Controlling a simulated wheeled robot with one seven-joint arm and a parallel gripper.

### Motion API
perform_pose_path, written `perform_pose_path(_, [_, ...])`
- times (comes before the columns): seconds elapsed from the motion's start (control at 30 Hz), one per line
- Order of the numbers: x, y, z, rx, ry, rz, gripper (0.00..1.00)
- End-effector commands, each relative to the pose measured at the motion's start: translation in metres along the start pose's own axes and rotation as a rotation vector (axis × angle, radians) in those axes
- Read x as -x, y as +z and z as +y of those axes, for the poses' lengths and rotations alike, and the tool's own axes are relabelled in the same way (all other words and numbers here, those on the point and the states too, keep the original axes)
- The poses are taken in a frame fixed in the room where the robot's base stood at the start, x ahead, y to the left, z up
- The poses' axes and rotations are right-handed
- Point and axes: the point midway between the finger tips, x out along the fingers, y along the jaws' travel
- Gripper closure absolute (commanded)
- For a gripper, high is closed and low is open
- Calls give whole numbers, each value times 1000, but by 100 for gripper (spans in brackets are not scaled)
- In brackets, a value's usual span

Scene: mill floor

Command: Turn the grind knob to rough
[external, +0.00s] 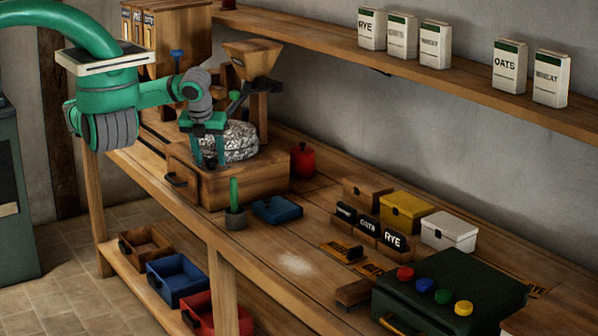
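The mill stands at the back left of the bench: a wooden base (262,182), a grey speckled round stone (240,143) and a wooden hopper (252,57) above. My gripper (210,163) points down at the left front of the stone, over the base. Its two green fingers look apart, and I see nothing held between them. They cover part of the stone and base; whether they touch either is unclear. I cannot make out a marked grind knob or a rough mark. A small blue knob-like piece (177,55) shows behind my arm.
A red canister (303,161), a blue tray (277,210) and a grey cup with a green stick (235,217) stand near the mill. Small boxes and a dark green case (447,300) with coloured knobs fill the right. A shelf (440,75) runs above. The middle bench is partly clear.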

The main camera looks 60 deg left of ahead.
Motion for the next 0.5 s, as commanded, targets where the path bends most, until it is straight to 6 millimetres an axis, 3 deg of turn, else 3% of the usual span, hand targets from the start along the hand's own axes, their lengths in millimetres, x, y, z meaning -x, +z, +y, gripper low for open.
perform_pose_path(0.27, [9, 0, -1, -1, -2, -2, 54])
perform_pose_path(0.5, [46, 1, 0, -2, -1, -4, 54])
